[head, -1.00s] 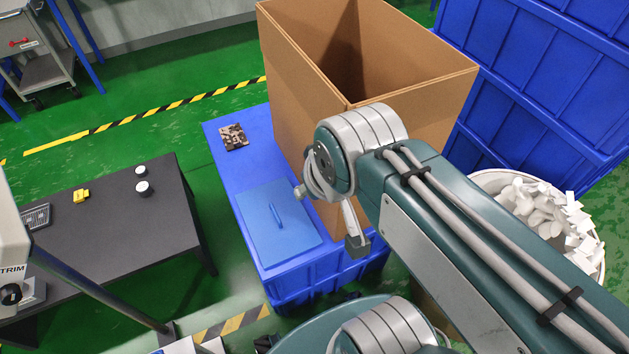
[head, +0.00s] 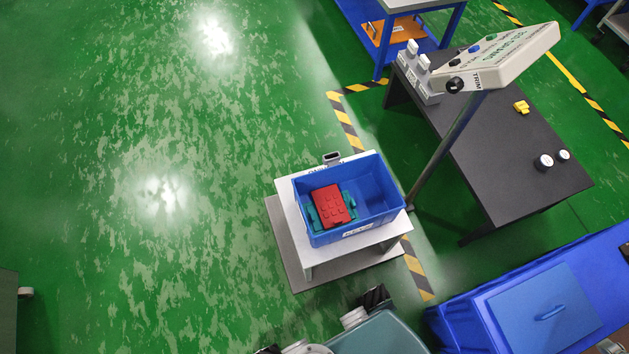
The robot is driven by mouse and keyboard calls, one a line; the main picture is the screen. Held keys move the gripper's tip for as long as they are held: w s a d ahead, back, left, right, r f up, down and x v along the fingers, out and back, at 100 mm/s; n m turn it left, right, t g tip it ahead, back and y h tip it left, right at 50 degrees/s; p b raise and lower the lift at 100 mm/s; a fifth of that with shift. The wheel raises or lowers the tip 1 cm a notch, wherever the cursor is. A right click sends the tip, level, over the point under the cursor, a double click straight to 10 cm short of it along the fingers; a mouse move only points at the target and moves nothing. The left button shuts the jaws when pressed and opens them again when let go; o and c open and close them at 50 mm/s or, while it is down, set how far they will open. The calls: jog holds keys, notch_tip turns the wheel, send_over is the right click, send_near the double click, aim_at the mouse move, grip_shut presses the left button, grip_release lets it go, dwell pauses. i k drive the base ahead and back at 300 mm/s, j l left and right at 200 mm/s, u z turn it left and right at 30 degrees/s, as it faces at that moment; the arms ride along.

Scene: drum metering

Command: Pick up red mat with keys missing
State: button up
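A red mat (head: 332,205) with rows of small raised keys lies in the left part of a blue bin (head: 375,205). It rests on top of teal pieces (head: 312,217) that stick out at its sides. Whether any keys are absent from the red mat is too small to tell. The bin stands on a small white stand (head: 285,193). My gripper is not in view; only parts of my own body show at the bottom edge.
A dark table (head: 500,150) with a tilted control panel on a post (head: 510,55) stands right of the bin. A blue lidded container (head: 545,305) is at the lower right. Green floor at left is clear.

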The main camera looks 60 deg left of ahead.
aim_at(333, 211)
jog(key=k+u, duration=0.15)
jog(key=u, duration=0.2)
jog(key=k+u, duration=0.1)
jog(key=u, duration=0.25)
jog(key=k+u, duration=0.15)
jog(key=u, duration=0.2)
jog(key=i+u, duration=0.1)
jog(key=u, duration=0.45)
jog(key=i+l+u, duration=0.15)
jog(key=u, duration=0.25)
jog(key=i+l+u, duration=0.1)
jog(key=l+u, duration=0.3)
jog(key=j, duration=0.1)
